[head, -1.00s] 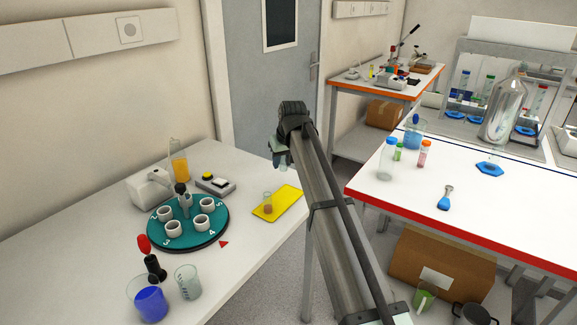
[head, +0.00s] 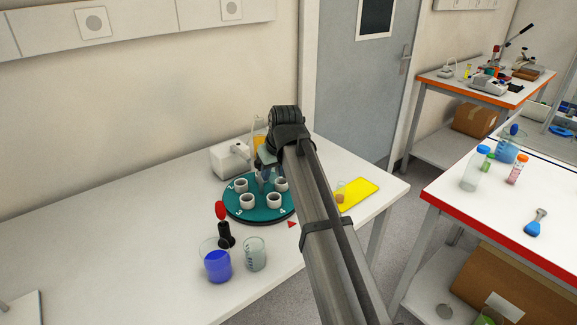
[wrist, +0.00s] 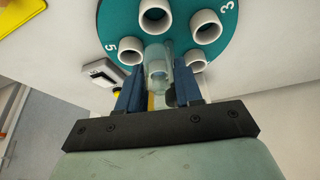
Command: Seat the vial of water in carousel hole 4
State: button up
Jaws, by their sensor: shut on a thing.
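My gripper (wrist: 156,80) is shut on a clear vial (wrist: 157,62), held between its blue fingers in the wrist view. In the head view my gripper (head: 264,172) is over the back of the teal carousel (head: 232,209), and the arm hides part of that disc. The carousel (wrist: 178,50) has white ring-shaped holders and printed numbers. Hole 4 (head: 274,200) is at its front right; in the wrist view it is the top middle holder (wrist: 153,18) and looks empty. The vial is apart from hole 4; its height above the disc is unclear.
A white device (head: 229,160) stands behind the carousel. In front are a red-topped black tool (head: 225,228), a beaker of blue liquid (head: 217,262) and an empty-looking beaker (head: 254,254). A yellow mat (head: 362,191) with a small container lies right.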

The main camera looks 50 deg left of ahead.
aim_at(274, 182)
jog(key=shift+s+f, duration=0.1)
jog(key=shift+f, duration=2.15)
jog(key=shift+f, duration=0.7)
jog(key=shift+r, duration=0.1)
jog(key=shift+r, duration=0.35)
jog(key=shift+f, duration=0.35)
dwell(0.4)
jog(key=shift+r, duration=0.35)
jog(key=shift+f, duration=0.45)
dwell(0.7)
jog(key=shift+r, duration=0.2)
